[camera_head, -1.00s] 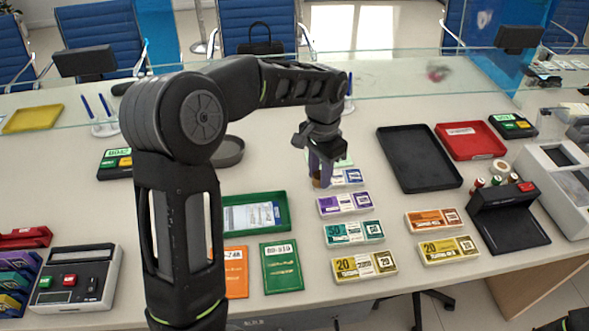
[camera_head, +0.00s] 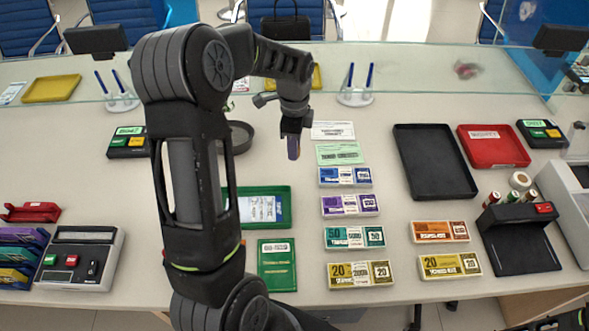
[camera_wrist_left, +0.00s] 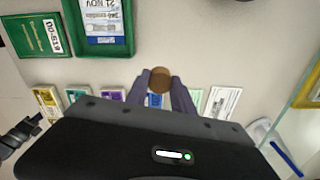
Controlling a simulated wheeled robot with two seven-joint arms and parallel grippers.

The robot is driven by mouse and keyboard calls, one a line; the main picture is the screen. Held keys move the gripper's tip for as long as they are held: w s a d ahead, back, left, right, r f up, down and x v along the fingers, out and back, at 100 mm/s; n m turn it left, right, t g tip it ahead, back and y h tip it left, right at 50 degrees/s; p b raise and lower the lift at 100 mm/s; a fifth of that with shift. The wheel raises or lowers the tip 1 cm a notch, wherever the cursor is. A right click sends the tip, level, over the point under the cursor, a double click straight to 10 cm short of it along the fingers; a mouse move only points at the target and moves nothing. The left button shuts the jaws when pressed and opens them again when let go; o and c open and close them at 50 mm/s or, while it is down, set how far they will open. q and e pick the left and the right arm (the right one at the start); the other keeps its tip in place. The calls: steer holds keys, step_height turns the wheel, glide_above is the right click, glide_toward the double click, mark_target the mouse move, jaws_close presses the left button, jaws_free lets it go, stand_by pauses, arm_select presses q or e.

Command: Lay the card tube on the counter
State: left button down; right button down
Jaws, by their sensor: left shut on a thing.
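The card tube (camera_wrist_left: 160,79) shows in the left wrist view as a brown round end between two purple-grey fingers. My left gripper (camera_wrist_left: 160,88) is shut on it. In the head view my left gripper (camera_head: 293,148) hangs fingers down over the counter (camera_head: 365,110), left of the green slip and above the green tray. The tube is mostly hidden by the fingers there. I cannot tell how far its lower end is from the counter. My right gripper is not in view.
Banknote bundles (camera_head: 345,177) and slips (camera_head: 340,153) lie just right of the gripper. A green tray (camera_head: 286,213) lies in front, a round dark dish (camera_head: 240,140) to the left. A black tray (camera_head: 434,185) and red tray (camera_head: 515,160) are at right. Glass runs along the back.

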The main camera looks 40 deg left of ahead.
arm_select(q)
glide_above(294, 175)
step_height(294, 175, down, 5)
steer(key=shift+p, duration=0.35)
step_height(294, 175, down, 4)
steer(key=shift+r+p, duration=0.25)
steer(key=shift+p, duration=0.15)
steer(key=shift+f, duration=0.1)
steer(key=shift+f, duration=0.1)
steer(key=shift+f+b, duration=0.15)
steer(key=shift+b, duration=0.15)
steer(key=c, duration=1.1)
jaws_free()
steer(key=shift+r, duration=0.25)
